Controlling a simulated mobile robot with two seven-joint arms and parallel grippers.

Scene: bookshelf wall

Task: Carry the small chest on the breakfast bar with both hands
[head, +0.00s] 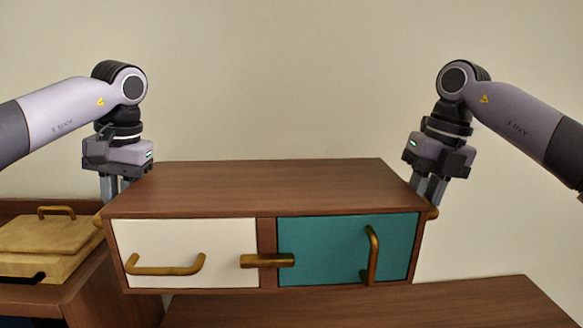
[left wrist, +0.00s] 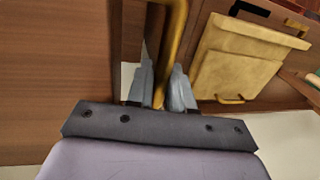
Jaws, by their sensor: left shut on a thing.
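The small chest (head: 260,178) is a brown wooden box with a white front panel (head: 185,240) at left and a teal one (head: 325,248) at right. Gold handles are on its front, with a gold bar between the panels. My left gripper (head: 115,195) is at its left side, and in the left wrist view (left wrist: 161,85) its fingers are shut on the gold side handle (left wrist: 174,40). My right gripper (head: 430,192) points down at the right side handle (head: 432,212); its fingertips are partly hidden and its closure is unclear.
A brown wooden surface (head: 480,305) lies below and right of the chest. At left, a tan box (head: 50,235) with a gold handle sits in a brown wooden unit (head: 120,285), close to the chest's left side. A plain wall is behind.

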